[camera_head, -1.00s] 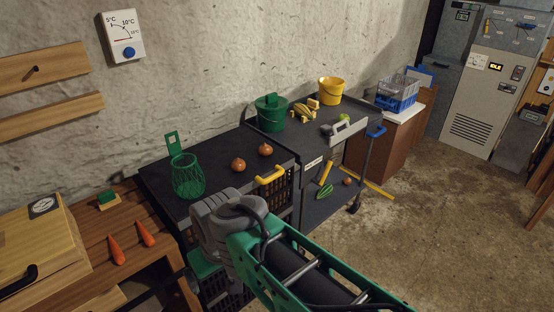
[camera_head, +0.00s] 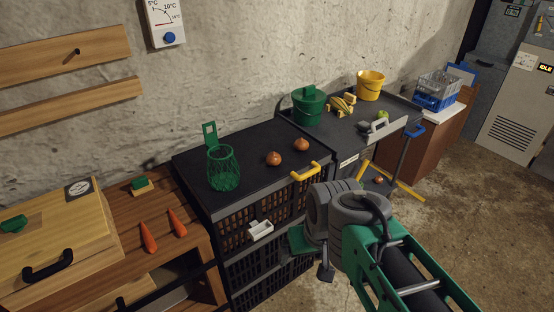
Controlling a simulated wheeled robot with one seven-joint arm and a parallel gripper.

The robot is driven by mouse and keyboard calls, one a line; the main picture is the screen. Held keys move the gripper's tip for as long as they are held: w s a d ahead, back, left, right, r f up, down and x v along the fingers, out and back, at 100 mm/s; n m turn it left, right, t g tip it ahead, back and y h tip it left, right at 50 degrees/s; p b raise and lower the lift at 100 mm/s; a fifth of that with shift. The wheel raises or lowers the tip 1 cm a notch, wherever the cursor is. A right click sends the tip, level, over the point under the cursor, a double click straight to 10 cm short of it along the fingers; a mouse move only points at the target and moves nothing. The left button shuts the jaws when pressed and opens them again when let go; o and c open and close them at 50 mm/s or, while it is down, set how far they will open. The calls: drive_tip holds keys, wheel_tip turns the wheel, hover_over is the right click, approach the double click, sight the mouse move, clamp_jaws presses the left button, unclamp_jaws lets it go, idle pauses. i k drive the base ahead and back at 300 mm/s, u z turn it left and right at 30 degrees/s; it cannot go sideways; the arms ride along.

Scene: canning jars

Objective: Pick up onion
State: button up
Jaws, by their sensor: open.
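Two brown onions sit on the dark top of the crate stack (camera_head: 250,143): a left onion (camera_head: 273,158) and a right onion (camera_head: 301,144), a little farther back. They stand apart from each other, and nothing touches them. My gripper (camera_head: 312,258) is at the end of my arm, in front of the crates and below the level of their top. It is open and well short of both onions. My own wrist partly hides it, and I see nothing held in it.
A green mesh basket (camera_head: 223,168) stands left of the onions. A yellow handle (camera_head: 306,172) is at the front edge. A green lidded pot (camera_head: 308,104), corn (camera_head: 342,105) and a yellow bucket (camera_head: 370,85) stand to the right. Carrots (camera_head: 148,237) lie on the wooden bench.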

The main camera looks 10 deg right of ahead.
sight(272, 158)
drive_tip(key=u, duration=4.65)
drive_tip(key=k, duration=2.35)
drive_tip(key=z, duration=0.5)
drive_tip(key=i, duration=0.5)
drive_tip(key=z, duration=0.1)
